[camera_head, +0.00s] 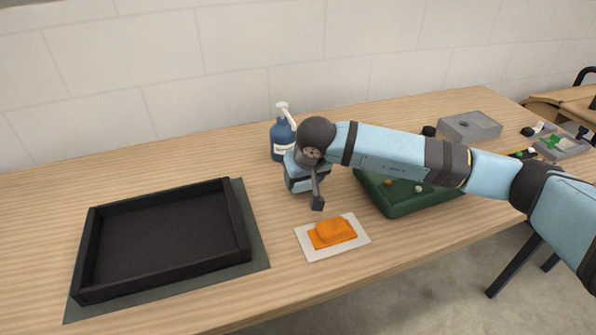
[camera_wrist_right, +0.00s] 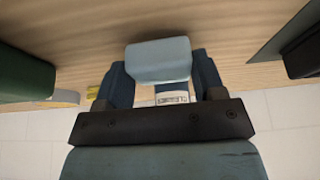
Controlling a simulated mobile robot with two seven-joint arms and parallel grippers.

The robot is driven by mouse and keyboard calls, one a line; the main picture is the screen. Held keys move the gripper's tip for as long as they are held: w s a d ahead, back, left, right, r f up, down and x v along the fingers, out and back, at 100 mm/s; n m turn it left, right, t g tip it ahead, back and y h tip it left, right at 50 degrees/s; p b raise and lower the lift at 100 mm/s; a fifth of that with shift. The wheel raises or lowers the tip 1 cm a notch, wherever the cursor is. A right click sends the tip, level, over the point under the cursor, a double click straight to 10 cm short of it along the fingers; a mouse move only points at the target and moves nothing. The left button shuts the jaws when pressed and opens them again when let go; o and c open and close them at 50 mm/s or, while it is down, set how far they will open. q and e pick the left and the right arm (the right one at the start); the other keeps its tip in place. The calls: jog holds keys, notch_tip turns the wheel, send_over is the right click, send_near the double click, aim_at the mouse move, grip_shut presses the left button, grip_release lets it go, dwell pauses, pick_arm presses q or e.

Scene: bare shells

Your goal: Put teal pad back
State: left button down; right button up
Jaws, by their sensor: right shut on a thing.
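The teal pad (camera_wrist_right: 158,60) is a pale blue-grey block in the right wrist view. It sits between the two dark fingers of my right gripper (camera_wrist_right: 160,78), which is shut on it. In the head view my right gripper (camera_head: 316,192) is above the middle of the table, behind the white mat and in front of the blue pump bottle. The pad is hard to make out there, largely hidden by my arm and gripper. My left gripper is in neither view.
An orange pad (camera_head: 332,231) lies on a white mat (camera_head: 311,250). A black tray (camera_head: 165,280) stands at left on a dark mat (camera_head: 258,243). A blue pump bottle (camera_head: 282,140) stands behind. A green tray (camera_head: 405,207) and a grey block (camera_head: 470,126) are at right.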

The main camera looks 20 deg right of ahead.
jog(key=w, duration=0.4)
jog(key=shift+a+f, duration=0.1)
jog(key=shift+f, duration=0.35)
jog(key=shift+f, duration=0.15)
jog(key=o, duration=0.8)
jog(key=shift+o, duration=0.2)
